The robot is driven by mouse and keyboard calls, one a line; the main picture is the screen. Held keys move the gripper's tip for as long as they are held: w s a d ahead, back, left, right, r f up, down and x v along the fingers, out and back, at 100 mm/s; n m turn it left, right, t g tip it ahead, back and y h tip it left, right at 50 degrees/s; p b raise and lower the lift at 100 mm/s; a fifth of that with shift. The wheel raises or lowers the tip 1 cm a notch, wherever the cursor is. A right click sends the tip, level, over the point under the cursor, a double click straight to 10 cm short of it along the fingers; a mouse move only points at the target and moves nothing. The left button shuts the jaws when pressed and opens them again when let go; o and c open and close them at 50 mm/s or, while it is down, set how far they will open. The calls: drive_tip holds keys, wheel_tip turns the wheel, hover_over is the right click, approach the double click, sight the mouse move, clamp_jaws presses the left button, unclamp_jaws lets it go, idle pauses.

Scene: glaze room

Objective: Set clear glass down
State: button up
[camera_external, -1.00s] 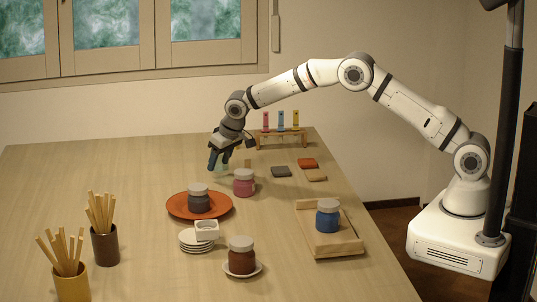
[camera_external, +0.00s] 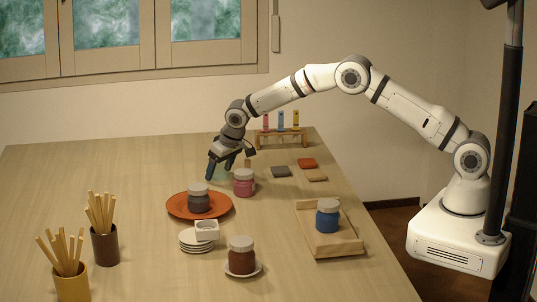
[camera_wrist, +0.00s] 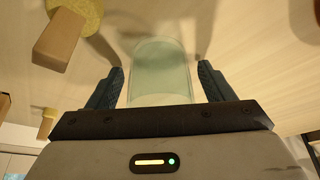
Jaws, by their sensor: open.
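The clear glass (camera_wrist: 160,72) is a pale greenish, see-through tumbler. In the wrist view it stands between my two fingers, with a gap showing on each side. In the external view the glass (camera_external: 222,171) is faint and mostly hidden behind my fingers. My gripper (camera_external: 221,171) is open, low over the far part of the table, behind the orange plate and left of the pink jar. My gripper's fingers also show in the wrist view (camera_wrist: 160,85), spread on either side of the glass.
The pink jar (camera_external: 244,188) stands close to my gripper's right. The orange plate (camera_external: 222,212) holds a dark jar (camera_external: 198,204). A rack (camera_external: 281,140) with coloured tubes stands at the back.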

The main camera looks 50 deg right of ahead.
drive_tip(key=shift+r, duration=0.1)
drive_tip(key=shift+r, duration=0.2)
drive_tip(key=b+v, duration=0.3)
drive_tip(key=v, duration=0.8)
drive_tip(key=s+d+r, duration=0.6)
drive_tip(key=s+d, duration=0.1)
drive_tip(key=s, duration=0.3)
drive_tip(key=s+d+r, duration=0.6)
drive_tip(key=s+d, duration=0.1)
drive_tip(key=s, duration=0.3)
drive_tip(key=s+d+f, duration=0.1)
drive_tip(key=s+d, duration=0.2)
drive_tip(key=s, duration=1)
drive_tip(key=s+d+f+g, duration=0.1)
drive_tip(key=s+d+f, duration=0.1)
drive_tip(key=s, duration=1.1)
drive_tip(key=shift+s+d+f, duration=0.2)
drive_tip(key=shift+d+f, duration=0.1)
drive_tip(key=shift+d, duration=0.35)
